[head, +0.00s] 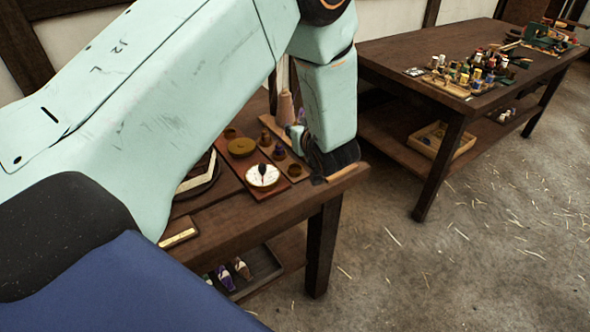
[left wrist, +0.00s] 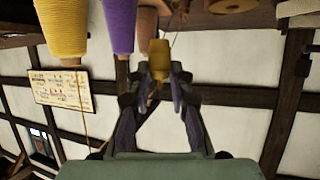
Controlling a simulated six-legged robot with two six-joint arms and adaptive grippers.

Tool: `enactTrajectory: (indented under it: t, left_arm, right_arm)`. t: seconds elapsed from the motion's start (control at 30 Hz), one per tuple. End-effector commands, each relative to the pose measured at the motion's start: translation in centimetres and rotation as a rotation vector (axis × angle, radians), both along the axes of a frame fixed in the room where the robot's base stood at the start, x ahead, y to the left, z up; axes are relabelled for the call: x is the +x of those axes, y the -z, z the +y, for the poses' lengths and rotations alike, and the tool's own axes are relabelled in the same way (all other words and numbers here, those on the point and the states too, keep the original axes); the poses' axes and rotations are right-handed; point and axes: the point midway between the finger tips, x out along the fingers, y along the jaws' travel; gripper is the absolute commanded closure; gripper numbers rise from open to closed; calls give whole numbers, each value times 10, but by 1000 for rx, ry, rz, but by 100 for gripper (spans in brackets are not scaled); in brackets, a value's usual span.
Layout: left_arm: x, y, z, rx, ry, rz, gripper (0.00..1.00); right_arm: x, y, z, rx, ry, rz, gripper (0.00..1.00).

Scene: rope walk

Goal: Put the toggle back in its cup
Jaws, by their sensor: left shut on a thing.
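My left gripper (head: 308,152) is at the right end of the near table, beside the reddish board, its fingers largely hidden by my wrist. In the left wrist view, the left gripper (left wrist: 158,84) is shut on a small yellow-brown piece (left wrist: 159,56), seemingly the toggle. Small brown cups, one of them at the board's right side (head: 295,170), stand on the board; I cannot tell which is the toggle's cup. My right gripper is not in view.
A thread cone (head: 286,108) stands behind. Yellow (left wrist: 63,30) and purple (left wrist: 119,25) cones appear upside down near the gripper. A second table (head: 400,60) holds several spools.

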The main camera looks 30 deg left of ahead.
Motion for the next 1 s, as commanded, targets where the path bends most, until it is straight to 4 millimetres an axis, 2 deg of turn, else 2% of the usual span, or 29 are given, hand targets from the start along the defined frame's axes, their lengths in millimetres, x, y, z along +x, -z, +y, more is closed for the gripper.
enactTrajectory:
  t: [0.13,0.4,0.67,0.87,1.0]
  left_arm:
    - [-3,6,-2,0,-29,1,100]
    - [-4,53,-1,0,-31,4,100]
    - [-3,72,-1,0,-30,0,100]
    - [-3,99,-1,0,-31,2,100]
    - [-3,100,-1,0,-30,0,100]
  right_arm:
    - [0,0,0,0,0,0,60]
    - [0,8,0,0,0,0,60]
    - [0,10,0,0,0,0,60]
    - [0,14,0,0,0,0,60]
    - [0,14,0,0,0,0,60]
